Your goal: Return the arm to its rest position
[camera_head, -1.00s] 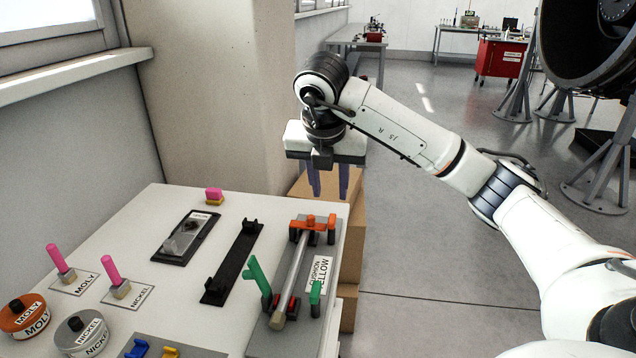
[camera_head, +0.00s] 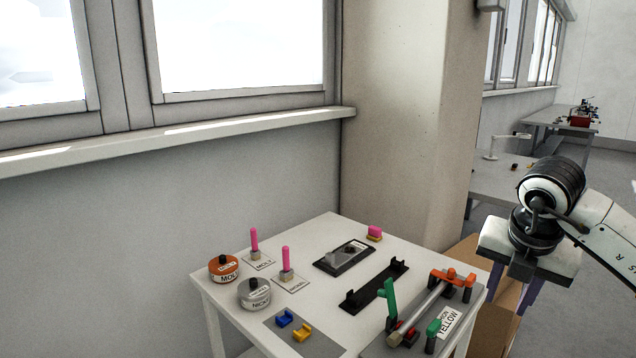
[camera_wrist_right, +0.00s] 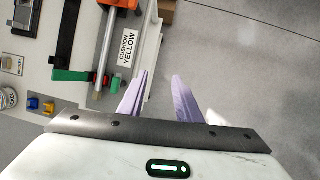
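My right arm comes in from the right in the head view. Its right gripper (camera_head: 509,297) hangs fingers down beside the right edge of the white table (camera_head: 225,312), near the fixture with orange and green clamps. In the right wrist view, the two purple fingers of the right gripper (camera_wrist_right: 160,76) stand apart with nothing between them, over the floor. The left gripper is in neither view now.
The clamp fixture (camera_head: 375,346) holds a metal rod (camera_head: 418,311). The table also bears a black rack (camera_head: 375,287), a dark tray (camera_head: 328,263), an orange tin (camera_head: 223,268) and a silver tin (camera_head: 254,293). Cardboard boxes (camera_head: 490,325) stand beyond its right side.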

